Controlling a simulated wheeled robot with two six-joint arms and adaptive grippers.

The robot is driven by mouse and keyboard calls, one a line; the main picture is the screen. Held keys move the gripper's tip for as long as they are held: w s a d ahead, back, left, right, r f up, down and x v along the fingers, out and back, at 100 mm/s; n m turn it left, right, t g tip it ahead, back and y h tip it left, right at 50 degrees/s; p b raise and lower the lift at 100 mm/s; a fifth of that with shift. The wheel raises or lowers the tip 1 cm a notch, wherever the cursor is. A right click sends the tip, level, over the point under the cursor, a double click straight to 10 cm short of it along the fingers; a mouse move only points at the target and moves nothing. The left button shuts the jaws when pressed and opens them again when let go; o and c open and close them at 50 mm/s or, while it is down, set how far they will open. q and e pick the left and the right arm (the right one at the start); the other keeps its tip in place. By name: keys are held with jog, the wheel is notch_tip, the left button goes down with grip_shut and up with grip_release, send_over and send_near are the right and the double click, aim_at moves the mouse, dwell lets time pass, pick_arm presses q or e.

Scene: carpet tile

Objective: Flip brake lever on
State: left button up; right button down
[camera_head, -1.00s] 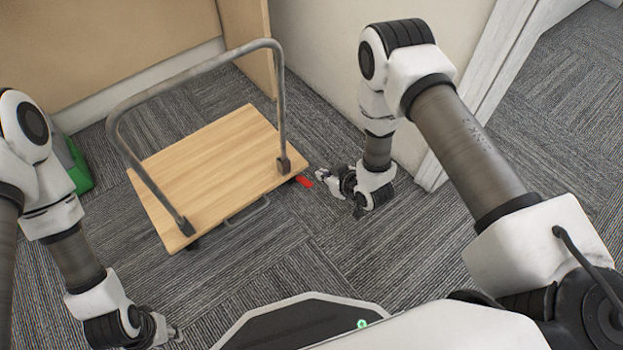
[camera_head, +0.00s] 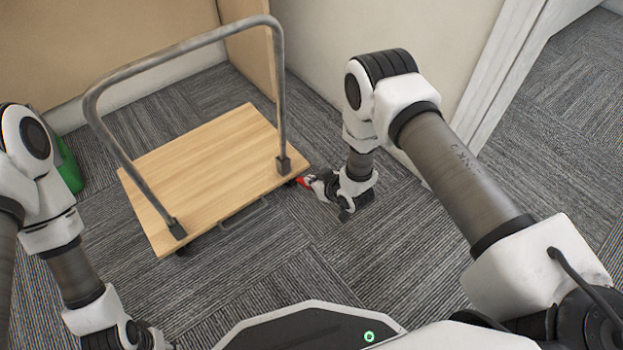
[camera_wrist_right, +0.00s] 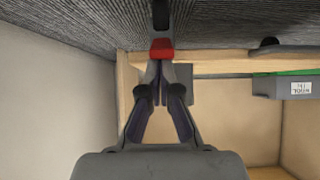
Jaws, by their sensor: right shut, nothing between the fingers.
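The red brake lever (camera_head: 303,181) sticks out at the near right corner of the cart's wooden platform (camera_head: 215,165), low over the carpet. My right gripper (camera_head: 311,181) is at the lever, its fingertips overlapping it in the head view. In the right wrist view, the red lever (camera_wrist_right: 161,48) lies right at the tips of the right gripper (camera_wrist_right: 160,64), whose fingers are shut together with nothing between them. Whether the tips touch the lever is hard to tell. My left gripper (camera_head: 160,342) is at the bottom left, mostly cut off by the frame edge.
The cart's grey metal handle (camera_head: 185,45) arches over the platform. A beige wall (camera_head: 340,60) stands behind and right of the cart. A green object (camera_head: 68,165) is at the far left. Bare carpet (camera_head: 290,260) lies in front of the cart.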

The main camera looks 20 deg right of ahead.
jog(key=shift+s+d+f+t, duration=0.1)
jog(key=shift+s+f+t, duration=0.25)
jog(key=shift+t, duration=0.15)
dwell(0.3)
jog(key=f, duration=0.1)
jog(key=s+f+t, duration=0.1)
jog(key=f+y, duration=0.1)
jog(key=shift+s+d+f+t, duration=0.15)
jog(key=shift+d+f+t, duration=0.15)
jog(key=shift+t, duration=0.1)
jog(key=shift+r+p, duration=0.7)
jog(key=shift+r, duration=0.1)
